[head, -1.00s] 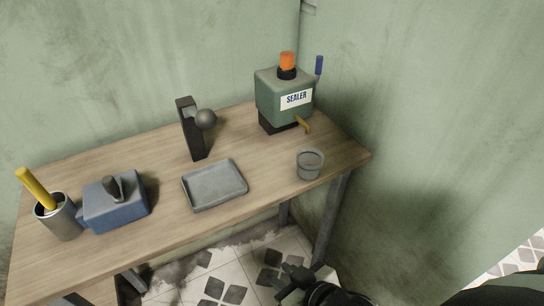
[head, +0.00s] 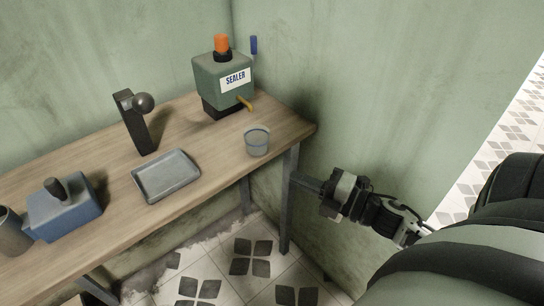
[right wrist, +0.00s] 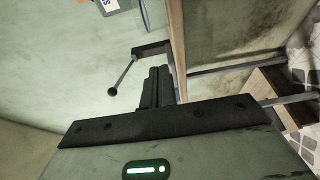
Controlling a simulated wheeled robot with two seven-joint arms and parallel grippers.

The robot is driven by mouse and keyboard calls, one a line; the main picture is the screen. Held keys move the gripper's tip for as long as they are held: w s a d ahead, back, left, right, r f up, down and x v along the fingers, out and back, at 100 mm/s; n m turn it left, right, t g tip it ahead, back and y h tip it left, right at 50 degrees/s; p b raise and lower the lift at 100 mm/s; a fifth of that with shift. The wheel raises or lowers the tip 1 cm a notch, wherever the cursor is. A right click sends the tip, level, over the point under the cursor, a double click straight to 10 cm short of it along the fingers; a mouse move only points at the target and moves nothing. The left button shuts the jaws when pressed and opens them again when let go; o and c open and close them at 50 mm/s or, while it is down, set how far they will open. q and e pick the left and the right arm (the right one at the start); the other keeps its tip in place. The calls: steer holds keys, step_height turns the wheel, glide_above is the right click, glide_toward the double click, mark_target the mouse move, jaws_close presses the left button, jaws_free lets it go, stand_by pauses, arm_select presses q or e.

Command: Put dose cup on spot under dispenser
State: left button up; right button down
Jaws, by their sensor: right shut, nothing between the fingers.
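The dose cup (head: 257,142), a small grey see-through cup, stands upright on the table near its right front corner. The green dispenser (head: 223,82) labelled SEALER stands behind it, with an orange cap, a dark base and a yellow spout (head: 244,103). The cup is in front of the spout, apart from it. No marked spot shows clearly under the spout. My right gripper (head: 327,187) is shut and empty, right of the table and lower than the cup, apart from it. Its closed fingers show in the right wrist view (right wrist: 158,88). My left gripper is out of view.
The wooden table (head: 205,140) also bears a grey tray (head: 166,175), a dark post with a ball (head: 135,122), a blue box (head: 62,210) and a grey holder (head: 10,232). A table leg (head: 290,205) is near my right gripper. Green walls enclose the table.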

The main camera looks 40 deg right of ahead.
mark_target(256, 150)
steer(key=w, duration=0.6)
steer(key=w+a, duration=0.1)
steer(key=w, duration=0.2)
steer(key=shift+w+p, duration=0.35)
steer(key=shift+w, duration=0.05)
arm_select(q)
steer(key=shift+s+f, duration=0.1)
